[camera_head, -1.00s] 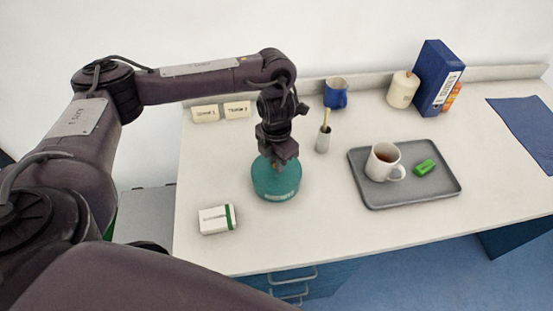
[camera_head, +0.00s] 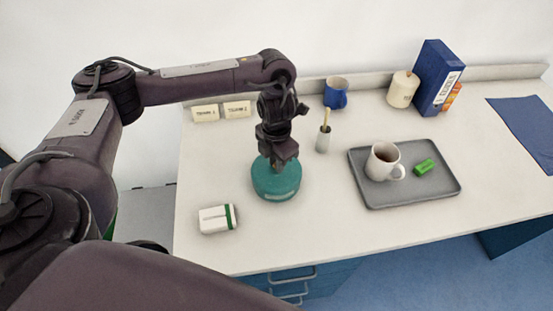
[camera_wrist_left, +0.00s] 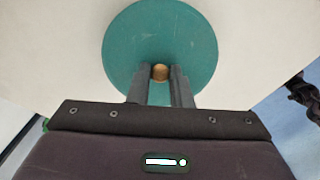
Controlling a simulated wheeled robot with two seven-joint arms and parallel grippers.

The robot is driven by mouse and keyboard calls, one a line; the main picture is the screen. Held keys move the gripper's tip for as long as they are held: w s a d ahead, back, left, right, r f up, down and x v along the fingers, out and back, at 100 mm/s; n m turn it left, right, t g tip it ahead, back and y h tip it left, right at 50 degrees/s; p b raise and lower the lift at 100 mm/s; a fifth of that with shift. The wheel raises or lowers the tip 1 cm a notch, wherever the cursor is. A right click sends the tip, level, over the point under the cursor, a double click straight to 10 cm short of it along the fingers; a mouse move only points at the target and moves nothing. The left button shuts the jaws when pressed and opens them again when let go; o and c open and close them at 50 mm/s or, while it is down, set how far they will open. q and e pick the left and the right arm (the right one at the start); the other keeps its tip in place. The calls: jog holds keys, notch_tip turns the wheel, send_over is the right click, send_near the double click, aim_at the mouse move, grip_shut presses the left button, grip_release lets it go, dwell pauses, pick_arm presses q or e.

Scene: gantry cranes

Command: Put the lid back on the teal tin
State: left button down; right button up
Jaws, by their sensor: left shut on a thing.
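The teal tin (camera_head: 276,187) stands upright on the worktop, left of the grey tray. Its round teal lid (camera_wrist_left: 160,38) fills the upper middle of the left wrist view, with a small brass-coloured knob (camera_wrist_left: 160,72) at its centre. My left gripper (camera_head: 277,160) points down over the tin. In the left wrist view its two fingers (camera_wrist_left: 160,75) are shut on the knob, one on each side. The lid appears to sit on top of the tin; the gripper hides part of it, and I cannot tell whether the rim is fully seated.
A white-and-green box (camera_head: 217,219) lies front left of the tin. A small holder (camera_head: 323,143) stands behind right. The grey tray (camera_head: 407,196) carries a mug (camera_head: 382,161) and a green block (camera_head: 424,167).

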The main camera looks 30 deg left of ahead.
pick_arm(q)
jog(key=shift+f, duration=0.1)
dwell(0.7)
jog(key=c, duration=0.7)
grip_release()
jog(key=shift+c, duration=0.2)
jog(key=shift+r+p, duration=3.55)
jog(key=shift+p, duration=0.05)
jog(key=shift+c, duration=0.3)
grip_shut()
